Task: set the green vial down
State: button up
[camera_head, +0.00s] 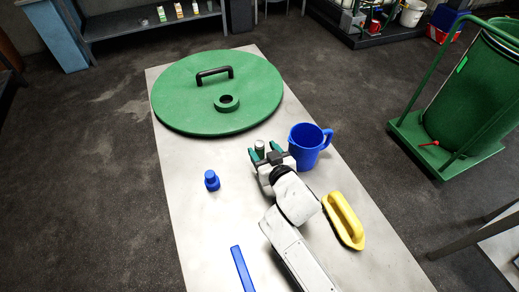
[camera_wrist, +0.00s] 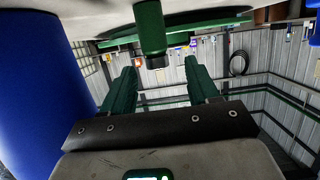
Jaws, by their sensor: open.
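The green vial (camera_head: 260,146) has a pale top in the head view and stands on the white table (camera_head: 190,230), between the fingers of my gripper (camera_head: 266,150). In the wrist view, which looks upside down, the vial (camera_wrist: 151,28) is a dark green cylinder against the pale tabletop. The fingers of my gripper (camera_wrist: 160,68) are spread to either side of it, with a visible gap at both sides. My gripper is open. The vial's lower part is hidden in the head view.
A blue mug (camera_head: 306,146) stands close at the gripper's right. A large green lid (camera_head: 190,105) lies behind. A blue bottle (camera_head: 211,181) stands left, a yellow float (camera_head: 345,221) lies right, and a blue bar (camera_head: 242,270) lies in front. The table between bottle and gripper is clear.

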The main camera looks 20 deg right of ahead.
aim_at(260, 144)
jog(key=x, duration=0.4)
jog(key=shift+w+d, duration=0.1)
jog(key=shift+d, duration=0.05)
jog(key=shift+c, duration=0.4)
grip_shut()
jog(key=shift+r, duration=0.15)
